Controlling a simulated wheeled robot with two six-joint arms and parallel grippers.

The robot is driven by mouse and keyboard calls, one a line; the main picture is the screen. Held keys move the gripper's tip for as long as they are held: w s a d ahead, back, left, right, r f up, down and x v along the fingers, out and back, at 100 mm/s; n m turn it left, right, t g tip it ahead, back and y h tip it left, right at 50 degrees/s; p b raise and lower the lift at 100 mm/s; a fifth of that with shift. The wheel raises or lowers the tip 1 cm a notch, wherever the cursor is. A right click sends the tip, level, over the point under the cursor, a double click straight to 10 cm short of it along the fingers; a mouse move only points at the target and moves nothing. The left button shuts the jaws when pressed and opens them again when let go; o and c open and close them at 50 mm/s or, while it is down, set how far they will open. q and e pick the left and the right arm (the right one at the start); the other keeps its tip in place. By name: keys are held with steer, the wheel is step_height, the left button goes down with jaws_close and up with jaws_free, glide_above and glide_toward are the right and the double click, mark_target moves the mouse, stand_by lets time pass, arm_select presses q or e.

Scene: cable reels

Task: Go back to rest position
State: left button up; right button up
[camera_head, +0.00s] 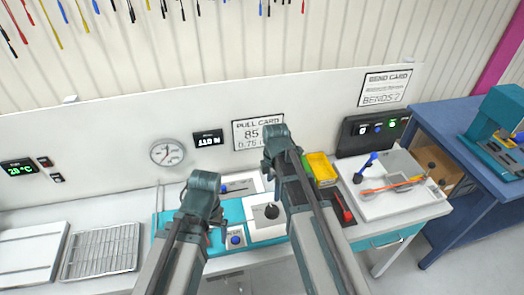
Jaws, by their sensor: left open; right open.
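My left arm rises from the bottom of the head view to a grey-teal joint at its upper end, in front of the teal mat (161,230) on the bench. My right arm rises beside it, further right and higher, to a similar joint just below the pull card (257,131). The two arms are apart. I make out no gripper fingers on either arm, and no held object shows. The arms hide part of the mat and bench behind them.
A wire rack (102,251) lies at left on the bench. A white plate with a black knob (272,211), a yellow bin (321,168) and a white board (410,199) with a blue lever (366,162) stand near the arms. A blue table (455,137) is at right.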

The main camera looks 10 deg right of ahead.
mark_target(272, 209)
arm_select(q)
steer(key=shift+f+b, duration=6.6)
steer(key=shift+f, duration=0.05)
arm_select(e)
steer(key=shift+f, duration=6.65)
arm_select(q)
steer(key=shift+r, duration=0.15)
arm_select(e)
steer(key=shift+r, duration=0.2)
arm_select(q)
step_height(272, 209, up, 13)
steer(key=p, duration=1.3)
arm_select(e)
step_height(272, 209, up, 13)
arm_select(q)
step_height(272, 209, down, 15)
steer(key=b, duration=1.4)
steer(key=shift+r, duration=0.15)
arm_select(e)
step_height(272, 209, down, 15)
steer(key=shift+r, duration=0.15)
arm_select(q)
steer(key=shift+r, duration=0.45)
arm_select(e)
steer(key=shift+r+m, duration=0.45)
steer(key=shift+m, duration=0.15)
steer(key=m, duration=0.2)
steer(key=shift+m, duration=2.7)
